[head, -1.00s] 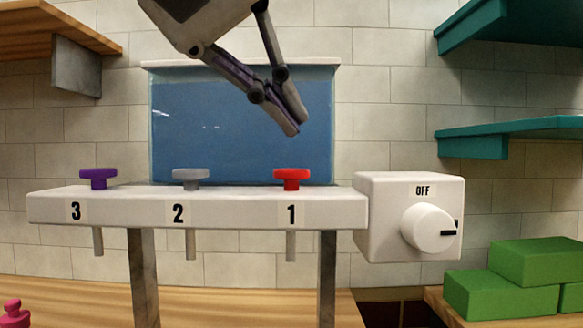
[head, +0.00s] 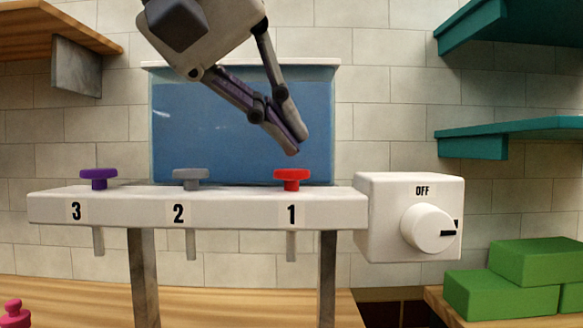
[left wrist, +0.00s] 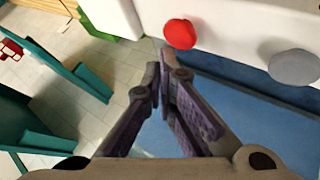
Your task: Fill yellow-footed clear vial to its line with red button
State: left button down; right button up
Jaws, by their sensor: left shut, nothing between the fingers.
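The red button (head: 292,178) stands on top of the white dispenser bar (head: 240,207), above the label 1 and a short spout (head: 291,246). My left gripper (head: 296,147) is shut and empty, its fingertips just above the red button and apart from it. In the left wrist view the shut fingertips (left wrist: 160,72) point towards the dispenser, with the red button (left wrist: 180,34) just beyond them. A clear vial with a yellow foot does not show in these frames. My right gripper is out of view.
A grey button (head: 190,177) and a purple button (head: 98,177) stand further left on the bar. A blue tank (head: 215,125) is behind. A white box with a dial (head: 428,228) at OFF is at right, near green blocks (head: 500,294) and teal shelves (head: 510,135).

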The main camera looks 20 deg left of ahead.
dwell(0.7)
pick_arm(q)
jog(key=shift+f, duration=0.45)
jog(key=shift+f, duration=0.6)
dwell(0.7)
jog(key=shift+r, duration=1.05)
jog(key=shift+r, duration=2.5)
